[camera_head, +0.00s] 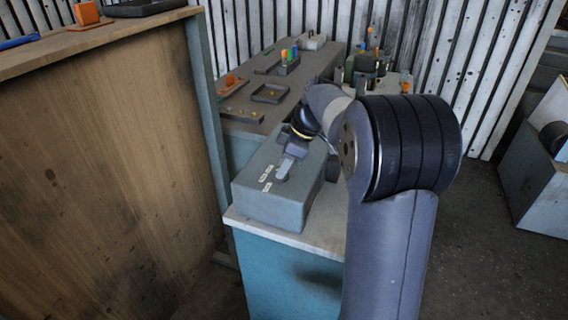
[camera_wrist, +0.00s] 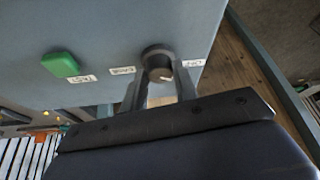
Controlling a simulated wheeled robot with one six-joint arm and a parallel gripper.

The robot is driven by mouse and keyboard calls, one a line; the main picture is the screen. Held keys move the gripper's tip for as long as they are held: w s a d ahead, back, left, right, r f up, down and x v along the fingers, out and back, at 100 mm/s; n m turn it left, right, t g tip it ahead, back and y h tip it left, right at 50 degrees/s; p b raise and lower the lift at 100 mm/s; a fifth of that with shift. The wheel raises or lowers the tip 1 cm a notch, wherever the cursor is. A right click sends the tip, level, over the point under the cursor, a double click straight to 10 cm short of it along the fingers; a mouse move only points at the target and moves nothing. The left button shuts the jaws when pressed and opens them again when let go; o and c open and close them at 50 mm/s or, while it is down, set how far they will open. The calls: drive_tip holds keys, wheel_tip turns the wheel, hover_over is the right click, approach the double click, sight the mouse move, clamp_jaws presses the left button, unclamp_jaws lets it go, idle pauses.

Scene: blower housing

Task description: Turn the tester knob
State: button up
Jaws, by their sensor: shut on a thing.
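The tester is a grey box (camera_head: 270,207) on a pale-topped blue cabinet, left of my arm in the head view. In the wrist view its grey face (camera_wrist: 110,30) fills the upper part. The dark round tester knob (camera_wrist: 158,64) sits between the two fingers of my gripper (camera_wrist: 161,84), which is shut on it. A small pale mark shows on the knob. White labels (camera_wrist: 122,70) flank it, with text too small to read surely. A green button (camera_wrist: 60,64) is to the left. In the head view my gripper (camera_head: 287,166) is at the box and hides the knob.
A wooden-topped bench (camera_head: 60,45) stands close on the left. Behind the tester, a dark bench (camera_head: 240,100) carries trays and small coloured parts. A cluttered round fixture (camera_head: 365,72) is at the back. Open floor (camera_head: 490,240) lies to the right.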

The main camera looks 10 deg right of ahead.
drive_tip(key=shift+n+g, duration=0.4)
drive_tip(key=shift+n, duration=0.4)
drive_tip(key=o, duration=1)
drive_tip(key=shift+c, duration=0.2)
drive_tip(key=w+v, duration=0.1)
drive_tip(key=v, duration=0.9)
drive_tip(key=shift+s+d+r, duration=0.25)
drive_tip(key=shift+s+r, duration=0.1)
drive_tip(key=shift+s, duration=0.1)
